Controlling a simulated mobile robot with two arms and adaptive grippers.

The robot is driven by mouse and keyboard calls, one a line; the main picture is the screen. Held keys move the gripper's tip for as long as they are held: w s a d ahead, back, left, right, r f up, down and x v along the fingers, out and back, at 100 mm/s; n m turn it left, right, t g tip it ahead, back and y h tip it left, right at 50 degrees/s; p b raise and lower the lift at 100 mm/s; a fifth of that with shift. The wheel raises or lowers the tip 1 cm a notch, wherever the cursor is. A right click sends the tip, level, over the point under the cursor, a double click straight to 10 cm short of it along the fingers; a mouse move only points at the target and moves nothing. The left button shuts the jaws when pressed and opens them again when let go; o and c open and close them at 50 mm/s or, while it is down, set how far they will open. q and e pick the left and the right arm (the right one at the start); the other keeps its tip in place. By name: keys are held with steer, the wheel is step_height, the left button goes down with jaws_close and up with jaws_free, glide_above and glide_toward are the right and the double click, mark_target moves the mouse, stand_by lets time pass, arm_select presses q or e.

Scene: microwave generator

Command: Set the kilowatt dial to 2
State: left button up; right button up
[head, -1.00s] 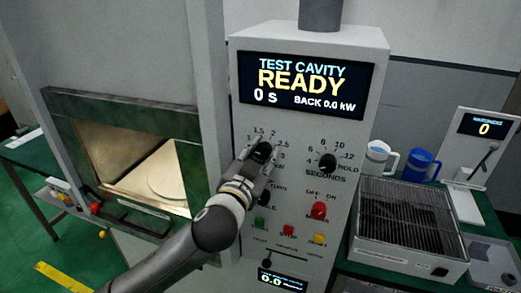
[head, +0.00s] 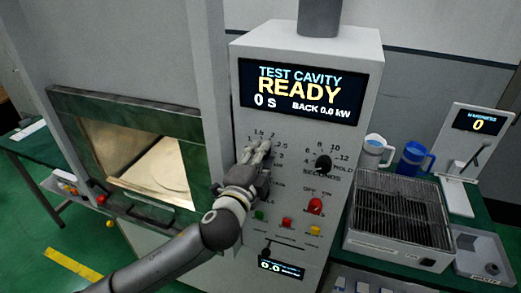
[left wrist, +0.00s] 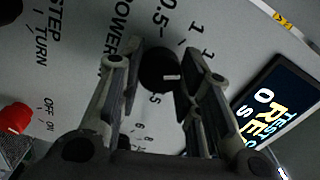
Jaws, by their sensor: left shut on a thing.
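The kilowatt dial (left wrist: 158,70) is a round black knob on the grey panel, with a white pointer mark. In the left wrist view it sits between the fingers of my left gripper (left wrist: 160,82), which is shut on it. The pointer mark faces right in that view, toward the display side; the right finger covers the scale there, so I cannot tell its exact number. In the head view my left gripper (head: 256,158) covers the dial, with 1.5, 2 and 2.5 printed above. My right gripper is not in view.
The seconds dial (head: 323,163) is to the right, with a red off/on knob (head: 315,206) and several buttons below. The display (head: 302,92) reads READY. An open cavity (head: 150,165) is at left; a grill tray (head: 400,215) and mugs are at right.

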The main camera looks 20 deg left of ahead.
arm_select(q)
steer(key=m+p, duration=0.1)
steer(key=m, duration=0.1)
steer(key=shift+r+m, duration=0.1)
steer(key=shift+m, duration=0.3)
steer(key=shift+m+p, duration=0.5)
steer(key=shift+m, duration=0.4)
steer(key=m, duration=0.4)
steer(key=shift+m, duration=0.4)
steer(key=shift+f, duration=0.2)
steer(key=o, duration=1)
steer(key=shift+o, duration=0.2)
steer(key=s, duration=1.2)
steer(key=shift+a, duration=0.2)
steer(key=shift+w+f, duration=0.1)
